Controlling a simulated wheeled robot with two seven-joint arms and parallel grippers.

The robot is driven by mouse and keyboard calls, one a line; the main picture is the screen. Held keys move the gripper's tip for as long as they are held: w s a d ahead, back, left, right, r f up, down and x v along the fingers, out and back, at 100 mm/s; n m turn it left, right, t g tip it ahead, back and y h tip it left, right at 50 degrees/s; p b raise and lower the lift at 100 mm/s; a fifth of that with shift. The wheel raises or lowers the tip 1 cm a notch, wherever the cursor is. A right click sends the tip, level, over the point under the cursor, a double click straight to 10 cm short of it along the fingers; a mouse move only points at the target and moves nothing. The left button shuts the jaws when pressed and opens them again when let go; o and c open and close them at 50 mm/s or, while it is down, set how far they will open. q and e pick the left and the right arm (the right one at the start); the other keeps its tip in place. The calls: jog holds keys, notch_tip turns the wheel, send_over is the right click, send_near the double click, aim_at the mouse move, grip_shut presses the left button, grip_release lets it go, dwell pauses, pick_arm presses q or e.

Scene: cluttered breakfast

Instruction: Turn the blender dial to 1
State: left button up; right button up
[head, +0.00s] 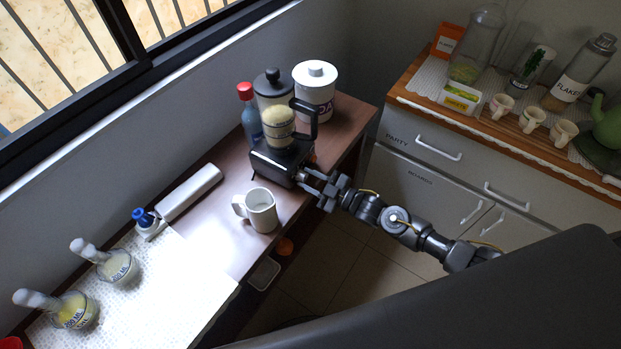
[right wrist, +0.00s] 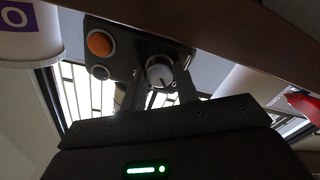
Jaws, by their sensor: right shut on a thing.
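The blender (head: 279,162) stands on the brown table with a dark base and a jar with a pale, rounded top. My right gripper (head: 307,181) reaches the front of the base from the right. In the right wrist view, the silver dial (right wrist: 160,71) sits on the dark base panel, with a dark pointer line on its face. The fingers of my right gripper (right wrist: 160,85) are on either side of the dial, shut on it. An orange button (right wrist: 100,42) is left of the dial. My left gripper is out of view.
A white mug (head: 261,212) stands close in front of the blender. A blue bottle with a red cap (head: 248,112), a dark-lidded canister (head: 272,88) and a white canister (head: 316,88) stand behind it. A sideboard (head: 430,140) is at the right.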

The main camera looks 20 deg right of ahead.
jog(key=m+p, duration=0.1)
jog(key=m, duration=0.3)
jog(key=shift+r+m, duration=0.1)
jog(key=shift+m, duration=0.2)
jog(key=shift+m+p, duration=0.35)
jog(key=shift+m, duration=1.45)
jog(key=shift+d, duration=0.1)
jog(key=o, duration=1)
jog(key=shift+c, duration=0.2)
jog(key=b+v, duration=0.1)
jog(key=v, duration=0.9)
jog(key=shift+s+d+b, duration=0.25)
jog(key=shift+b, duration=0.15)
